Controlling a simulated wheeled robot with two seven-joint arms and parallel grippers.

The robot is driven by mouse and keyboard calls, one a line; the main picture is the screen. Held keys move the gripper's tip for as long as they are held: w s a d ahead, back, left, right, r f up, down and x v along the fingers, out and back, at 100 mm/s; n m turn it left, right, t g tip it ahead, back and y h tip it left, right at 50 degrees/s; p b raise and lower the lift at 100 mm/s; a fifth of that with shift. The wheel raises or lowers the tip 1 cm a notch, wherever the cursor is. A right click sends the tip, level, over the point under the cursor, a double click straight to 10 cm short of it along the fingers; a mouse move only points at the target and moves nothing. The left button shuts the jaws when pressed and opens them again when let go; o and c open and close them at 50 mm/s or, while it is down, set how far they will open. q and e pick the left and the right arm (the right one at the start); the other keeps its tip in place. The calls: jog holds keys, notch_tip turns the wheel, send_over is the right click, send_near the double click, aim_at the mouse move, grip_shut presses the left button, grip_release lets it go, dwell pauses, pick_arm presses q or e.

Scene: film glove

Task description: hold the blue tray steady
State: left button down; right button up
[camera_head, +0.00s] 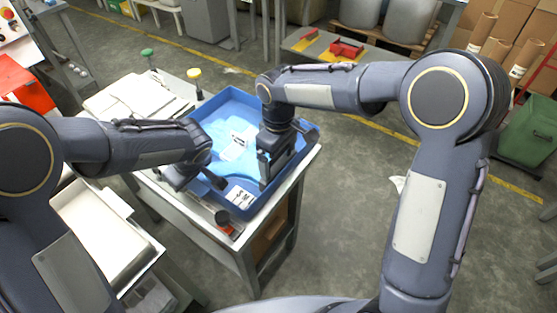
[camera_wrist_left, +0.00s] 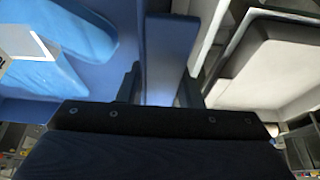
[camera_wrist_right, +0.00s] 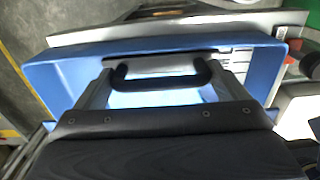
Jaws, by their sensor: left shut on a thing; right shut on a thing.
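The blue tray (camera_head: 225,95) sits on a workbench, with pale blue packets (camera_head: 234,140) and white labels inside. My left gripper (camera_head: 197,182) is at the tray's left wall. In the left wrist view its fingers (camera_wrist_left: 160,88) stand on either side of that blue wall (camera_wrist_left: 158,60). My right gripper (camera_head: 272,168) is over the right part of the tray. In the right wrist view its fingers (camera_wrist_right: 160,88) are far apart, with a black handle (camera_wrist_right: 160,80) between them. What the handle belongs to is hidden. The tray (camera_wrist_right: 55,75) surrounds it.
Pale flat stacks (camera_head: 125,100) lie on the bench left of the tray, by green-topped (camera_head: 147,53) and yellow-topped (camera_head: 194,74) items. A small black and red object (camera_head: 226,224) is at the bench's front edge. A white bin (camera_head: 95,235) stands at left.

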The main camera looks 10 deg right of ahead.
notch_tip(320, 180, up, 9)
dwell(0.3)
pick_arm(q)
jog(key=c, duration=0.9)
grip_release()
jog(key=shift+r, duration=0.1)
jog(key=v, duration=1.1)
jog(key=shift+s+d+r, duration=0.15)
jog(key=shift+d+r, duration=0.05)
jog(key=shift+r, duration=0.15)
jog(key=shift+s, duration=0.1)
pick_arm(e)
jog(key=shift+s+f, duration=0.1)
